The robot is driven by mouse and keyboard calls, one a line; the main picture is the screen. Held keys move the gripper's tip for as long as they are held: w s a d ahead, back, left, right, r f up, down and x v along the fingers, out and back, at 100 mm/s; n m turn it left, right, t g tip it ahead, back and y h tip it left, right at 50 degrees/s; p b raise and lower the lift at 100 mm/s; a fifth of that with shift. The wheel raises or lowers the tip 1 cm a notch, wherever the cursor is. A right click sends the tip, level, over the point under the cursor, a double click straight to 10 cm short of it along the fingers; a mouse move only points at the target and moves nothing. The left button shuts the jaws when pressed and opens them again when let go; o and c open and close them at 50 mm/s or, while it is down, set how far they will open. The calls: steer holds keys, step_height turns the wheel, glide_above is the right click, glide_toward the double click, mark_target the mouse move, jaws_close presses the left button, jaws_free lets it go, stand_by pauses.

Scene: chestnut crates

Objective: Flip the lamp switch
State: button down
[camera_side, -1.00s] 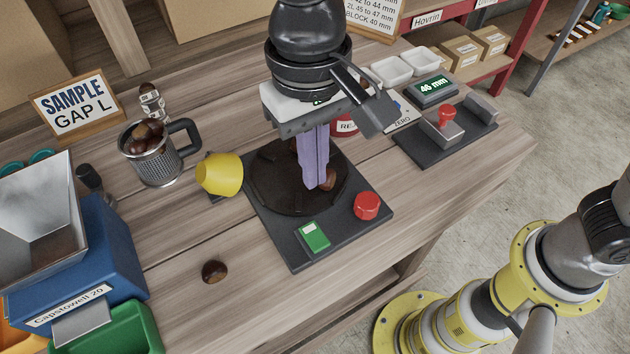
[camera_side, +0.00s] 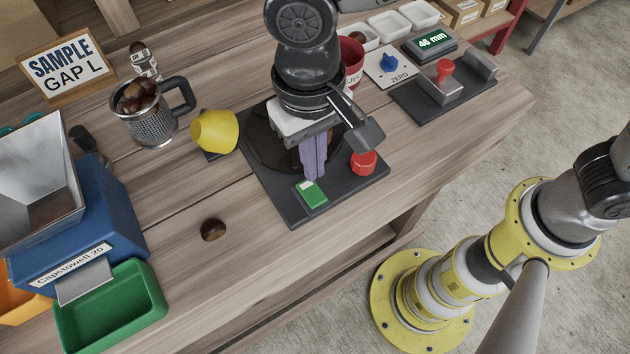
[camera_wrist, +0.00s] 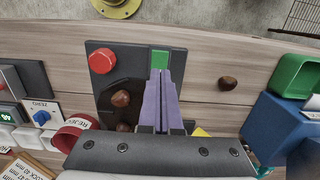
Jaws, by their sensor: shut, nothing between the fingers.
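The green rocker switch (camera_side: 311,195) sits on the front part of a dark base plate (camera_side: 290,212); a pale patch shows at its far end. It also shows in the wrist view (camera_wrist: 160,58), just beyond the fingertips. My gripper (camera_side: 314,178) is shut and empty, its purple fingers pointing down at the switch's far end. I cannot tell whether the tips touch it. In the wrist view my gripper (camera_wrist: 160,76) lines up with the switch. A yellow cup-shaped piece, perhaps the lamp head (camera_side: 214,131), lies tilted at the plate's left side.
A red button (camera_side: 363,163) stands on the plate right of my fingers. Chestnuts (camera_wrist: 121,98) lie on the dark round disc (camera_wrist: 133,92). A loose chestnut (camera_side: 213,229) lies on the bench. A mug of chestnuts (camera_side: 150,122) and a green bin (camera_side: 110,317) stand left.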

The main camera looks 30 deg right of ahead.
mark_target(315, 197)
steer(key=shift+s+f, duration=0.2)
steer(key=shift+f, duration=2.95)
steer(key=shift+s+f, duration=0.1)
steer(key=shift+f, duration=0.15)
steer(key=shift+w, duration=0.2)
steer(key=shift+w+r, duration=0.25)
steer(key=shift+w, duration=0.4)
steer(key=shift+r, duration=0.1)
step_height(315, 197, up, 14)
steer(key=shift+w, duration=0.35)
steer(key=shift+s, duration=0.15)
